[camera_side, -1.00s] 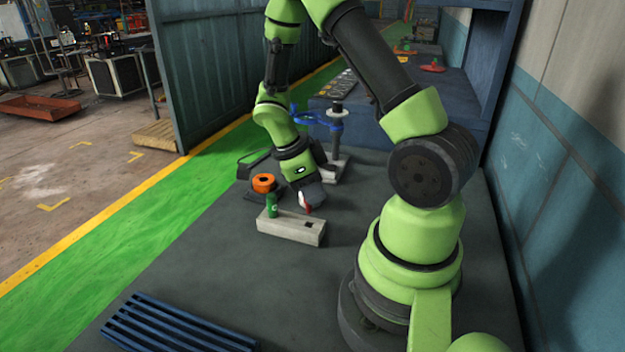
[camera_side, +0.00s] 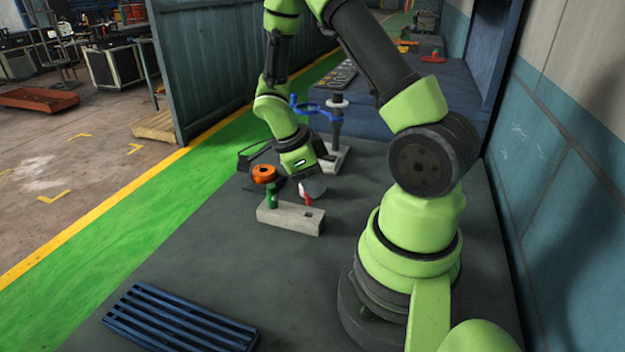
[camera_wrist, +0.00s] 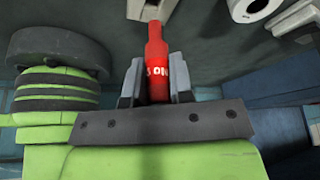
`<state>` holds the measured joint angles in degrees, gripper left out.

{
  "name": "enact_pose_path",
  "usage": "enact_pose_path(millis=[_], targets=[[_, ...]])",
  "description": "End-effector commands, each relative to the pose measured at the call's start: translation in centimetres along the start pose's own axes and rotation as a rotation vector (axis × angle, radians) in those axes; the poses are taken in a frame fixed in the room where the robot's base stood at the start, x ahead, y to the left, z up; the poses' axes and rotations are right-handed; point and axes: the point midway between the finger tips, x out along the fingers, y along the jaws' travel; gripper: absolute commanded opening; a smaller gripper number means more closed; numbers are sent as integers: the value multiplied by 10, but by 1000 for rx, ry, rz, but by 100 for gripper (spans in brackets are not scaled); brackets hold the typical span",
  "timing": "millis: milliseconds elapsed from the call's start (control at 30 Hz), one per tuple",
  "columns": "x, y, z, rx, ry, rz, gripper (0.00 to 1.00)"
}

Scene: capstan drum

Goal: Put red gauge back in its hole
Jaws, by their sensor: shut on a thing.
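The red gauge (camera_side: 306,196) is in my gripper (camera_side: 304,188), near the hole end of the pale block (camera_side: 290,219) in the side view. A dark empty hole (camera_side: 308,214) shows in the block's top, just below the gauge. I cannot tell how far apart they are. A green gauge (camera_side: 271,197) stands upright at the block's left end. In the wrist view my gripper (camera_wrist: 157,75) is shut on the red gauge (camera_wrist: 157,55), one finger on each side. Its far end points towards a pale block edge (camera_wrist: 135,8); its hole is not visible there.
An orange ring-shaped part (camera_side: 264,174) on a dark base stands behind the green gauge. A post (camera_side: 337,130) with a blue arm (camera_side: 310,107) stands behind my gripper. A blue slatted rack (camera_side: 180,318) lies at the front left. The bench in front of the block is clear.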

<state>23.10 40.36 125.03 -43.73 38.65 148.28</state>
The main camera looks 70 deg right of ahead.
Motion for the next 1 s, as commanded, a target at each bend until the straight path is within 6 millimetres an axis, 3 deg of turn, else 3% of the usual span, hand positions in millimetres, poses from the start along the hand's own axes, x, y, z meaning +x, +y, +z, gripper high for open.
enact_pose_path(millis=[1000], targets=[[11,0,5,0,0,0,0]])
